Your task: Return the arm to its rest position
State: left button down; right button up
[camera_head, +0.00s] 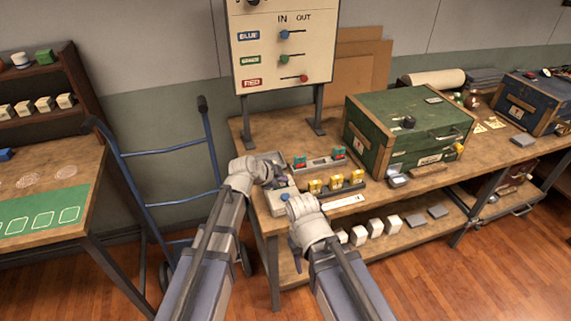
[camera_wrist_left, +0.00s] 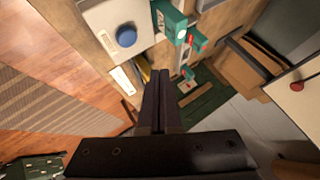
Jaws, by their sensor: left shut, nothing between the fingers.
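My left arm (camera_head: 237,195) reaches in from the left, and its gripper (camera_head: 276,179) hangs over the left end of the workbench (camera_head: 420,177). In the left wrist view its two dark fingers (camera_wrist_left: 160,95) are pressed together with nothing between them. My right arm (camera_head: 312,232) stands just right of it, in front of the bench edge. The right fingers are mostly hidden behind the wrist, so their opening does not show.
Near the left gripper are a box with a blue button (camera_head: 285,197), yellow blocks (camera_head: 336,182) and a tray with teal-and-red blocks (camera_head: 320,162). A green chest (camera_head: 408,130) stands right, a blue hand truck (camera_head: 165,150) left, a sign board (camera_head: 283,45) behind.

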pick_arm(q)
jog(key=s+a+f+n+g+y, duration=0.1)
jog(key=s+n, duration=0.3)
jog(key=s, duration=0.4)
jog(key=s+a+f+n+g+y, duration=0.2)
jog(key=s+f+n+g+y, duration=0.1)
jog(key=s, duration=0.6)
jog(key=s+a+f+n+g+y, duration=0.2)
jog(key=s+n, duration=0.3)
jog(key=s, duration=0.4)
jog(key=shift+f+g+y, duration=0.25)
jog(key=shift+g+y, duration=0.15)
jog(key=shift+g, duration=0.5)
